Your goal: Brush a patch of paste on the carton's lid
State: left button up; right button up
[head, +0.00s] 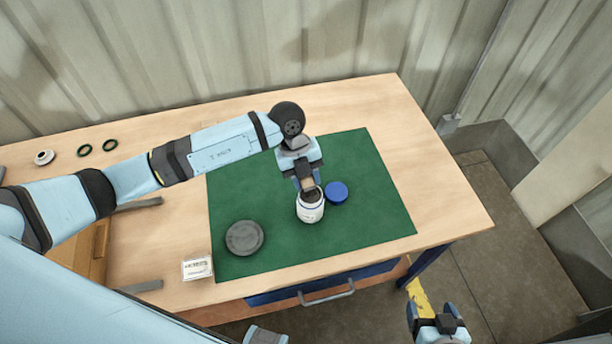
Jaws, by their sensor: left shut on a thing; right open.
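A white jar (310,212) stands open on the green mat (370,160), with a dark mouth. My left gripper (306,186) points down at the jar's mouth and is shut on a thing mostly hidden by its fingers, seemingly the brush. Bristles and any paste cannot be seen. A blue round lid (337,192) lies just right of the jar. A brown box, seemingly the carton (98,242), is at the left end of the table, largely covered by my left arm. My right gripper (437,322) is open and empty, low at the right beyond the table's front edge.
A dark grey disc (244,238) lies on the mat's left part. A small printed white box (197,268) is near the front edge. Two green rings (97,148) and a white round part (44,157) lie at the back left. Grey bars (140,286) flank the carton. The mat's right side is clear.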

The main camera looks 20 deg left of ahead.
pick_arm(q)
jog(key=shift+f, duration=0.3)
dwell(0.6)
jog(key=shift+f, duration=0.1)
dwell(0.7)
jog(key=shift+r+p, duration=2.8)
jog(key=shift+r, duration=0.8)
